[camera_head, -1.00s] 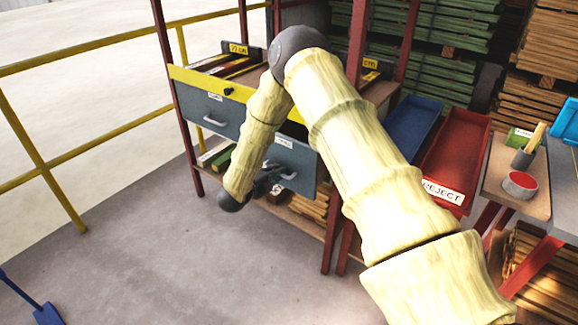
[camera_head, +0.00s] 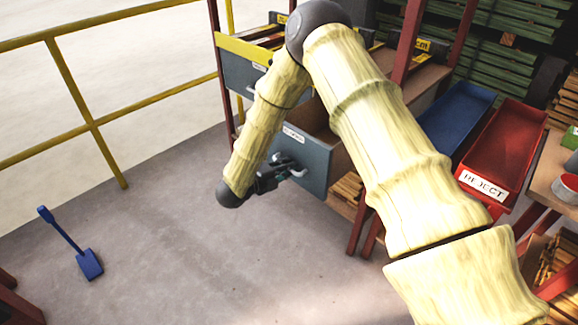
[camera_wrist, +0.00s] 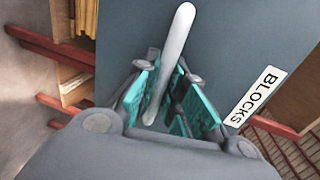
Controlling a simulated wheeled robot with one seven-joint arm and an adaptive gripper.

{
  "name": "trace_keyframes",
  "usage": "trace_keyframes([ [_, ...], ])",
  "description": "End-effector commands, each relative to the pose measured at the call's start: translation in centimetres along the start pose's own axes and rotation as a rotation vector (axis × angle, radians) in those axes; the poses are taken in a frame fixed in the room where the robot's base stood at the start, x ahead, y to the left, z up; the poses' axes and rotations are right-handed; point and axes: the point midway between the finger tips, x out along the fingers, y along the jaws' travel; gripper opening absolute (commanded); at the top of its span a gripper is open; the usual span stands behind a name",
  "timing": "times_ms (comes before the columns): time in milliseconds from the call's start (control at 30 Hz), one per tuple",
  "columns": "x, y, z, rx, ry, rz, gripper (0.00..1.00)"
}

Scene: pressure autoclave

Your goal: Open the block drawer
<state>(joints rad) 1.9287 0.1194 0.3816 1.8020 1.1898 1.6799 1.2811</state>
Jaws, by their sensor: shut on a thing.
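The block drawer (camera_head: 309,168) is a grey-blue drawer with a white label, pulled partly out of the red-posted rack in the head view. In the wrist view its front (camera_wrist: 240,50) carries a label (camera_wrist: 256,96) reading BLOCKS. Its pale bar handle (camera_wrist: 170,60) lies between my gripper's teal finger pads. My gripper (camera_head: 277,176) is shut on the handle, in front of the drawer; it also shows in the wrist view (camera_wrist: 165,100). My arm hides part of the drawer and the rack.
Another grey drawer with a yellow top edge (camera_head: 243,50) sits above. A blue tray (camera_head: 460,115) and a red REJECT tray (camera_head: 510,140) stand at the right. A yellow railing (camera_head: 75,85) runs along the left.

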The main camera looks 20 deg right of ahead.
Motion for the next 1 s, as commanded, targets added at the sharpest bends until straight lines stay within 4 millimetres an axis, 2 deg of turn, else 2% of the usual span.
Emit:
trace_keyframes([
  [167,0.0,0.0,0.0,0.000,0.000,0.001,0.00],
  [200,0.0,0.0,0.0,0.000,0.000,0.001,0.13],
  [300,0.1,0.0,0.0,0.000,0.000,0.001,0.31],
  [333,0.1,0.0,0.0,0.000,0.000,0.001,0.33],
  [733,-0.4,0.0,0.0,0.001,0.000,0.001,0.33],
  [867,-1.9,0.0,0.0,0.000,-0.001,0.002,0.33],
  [1000,-4.3,0.0,0.0,0.000,-0.002,0.001,0.33],
])
